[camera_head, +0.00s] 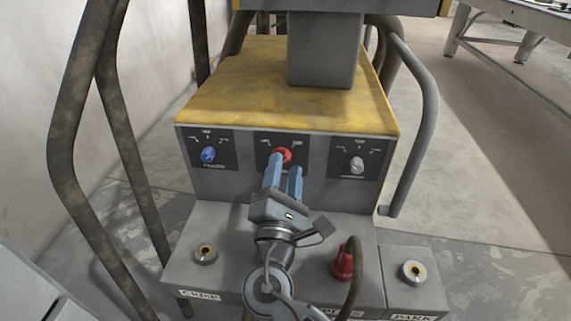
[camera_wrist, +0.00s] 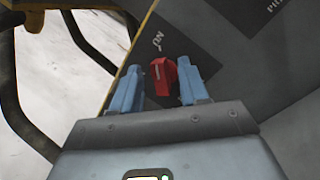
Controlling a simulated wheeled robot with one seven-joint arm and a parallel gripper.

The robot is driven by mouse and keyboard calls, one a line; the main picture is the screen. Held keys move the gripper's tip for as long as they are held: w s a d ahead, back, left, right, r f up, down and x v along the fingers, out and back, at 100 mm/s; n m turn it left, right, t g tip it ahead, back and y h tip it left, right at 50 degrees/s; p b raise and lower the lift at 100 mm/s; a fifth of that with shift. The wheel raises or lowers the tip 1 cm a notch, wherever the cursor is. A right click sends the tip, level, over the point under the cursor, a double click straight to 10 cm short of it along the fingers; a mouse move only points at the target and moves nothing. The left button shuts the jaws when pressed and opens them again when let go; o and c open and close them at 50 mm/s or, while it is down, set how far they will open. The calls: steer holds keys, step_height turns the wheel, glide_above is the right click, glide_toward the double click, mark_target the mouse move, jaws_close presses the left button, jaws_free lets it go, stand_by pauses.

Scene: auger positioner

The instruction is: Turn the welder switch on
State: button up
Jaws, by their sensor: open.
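The red knob (camera_head: 282,156) is the middle of three knobs on the front panel of the grey and yellow welder (camera_head: 300,100). My gripper (camera_head: 284,172) is open in front of this panel, its blue fingers pointing at the red knob. In the wrist view the red knob (camera_wrist: 163,75) shows between the two fingertips of my gripper (camera_wrist: 162,80), with a gap on each side. A white mark runs along the knob's face. Contact with the knob is not visible. Part of the lettering around it is hidden by the fingers.
A blue knob (camera_head: 208,154) sits to the left and a grey knob (camera_head: 357,165) to the right. A red connector with a cable (camera_head: 343,262) stands on the lower ledge, beside round sockets (camera_head: 413,271). Bent tube rails (camera_head: 412,120) flank the welder.

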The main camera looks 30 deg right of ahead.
steer(key=s+a+p, duration=0.2)
steer(key=s+a, duration=0.5)
steer(key=s, duration=0.2)
steer(key=shift+s, duration=0.25)
